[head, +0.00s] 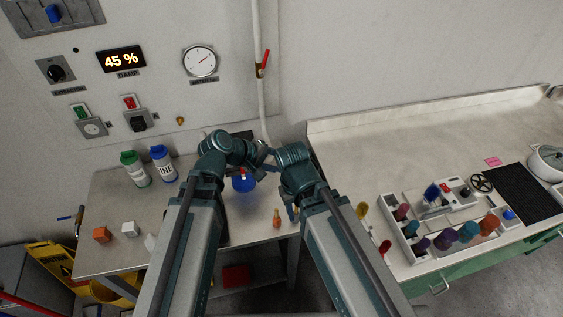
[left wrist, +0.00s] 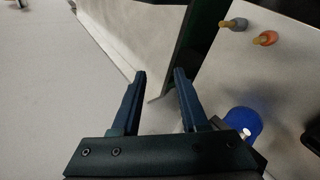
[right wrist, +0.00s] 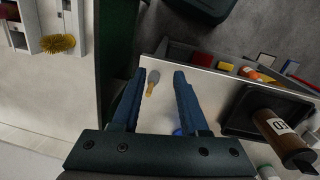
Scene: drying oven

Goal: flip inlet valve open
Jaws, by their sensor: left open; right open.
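The inlet valve (head: 262,69) is on the white vertical pipe on the back wall in the head view. Its red lever (head: 266,57) points up, leaning slightly right of the pipe. No wrist view shows the valve. My left gripper (left wrist: 160,75) is open and empty, and my right gripper (right wrist: 166,78) is open and empty. In the head view both arms reach in over the small table, with their wrists close together below the valve. The fingers are hard to make out there. Neither gripper touches the valve.
A round gauge (head: 200,61) and a lit damp display (head: 121,59) are on the wall panel left of the pipe. A blue flask (head: 243,183) and bottles stand on the small table (head: 110,199). The long counter (head: 400,130) at right is clear at the back.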

